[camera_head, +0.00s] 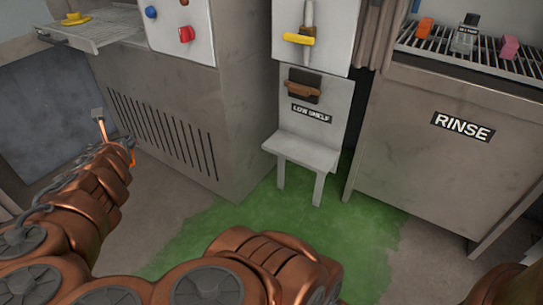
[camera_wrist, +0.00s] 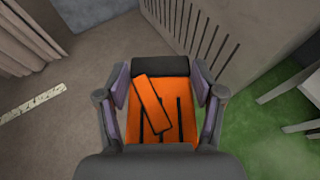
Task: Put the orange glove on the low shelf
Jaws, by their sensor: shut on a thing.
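The orange glove (camera_wrist: 172,88), with a black cuff and dark stripes, sits between the two fingers of my gripper (camera_wrist: 158,90) in the wrist view. My gripper is shut on it. In the head view, only a small orange part of the glove (camera_head: 103,130) shows past my arm at the left; my gripper is mostly hidden there. The low shelf (camera_head: 303,152) is a small pale grey ledge on legs, with a labelled back panel. Its top is bare. The glove is well left of it, apart from it.
A grey cabinet with slots (camera_head: 205,110) stands between the glove and the shelf. A RINSE counter (camera_head: 420,165) with a rack of small items stands right. A brown-and-black object (camera_head: 303,88) is on the panel above the shelf. Green floor (camera_head: 250,225) lies open before the shelf.

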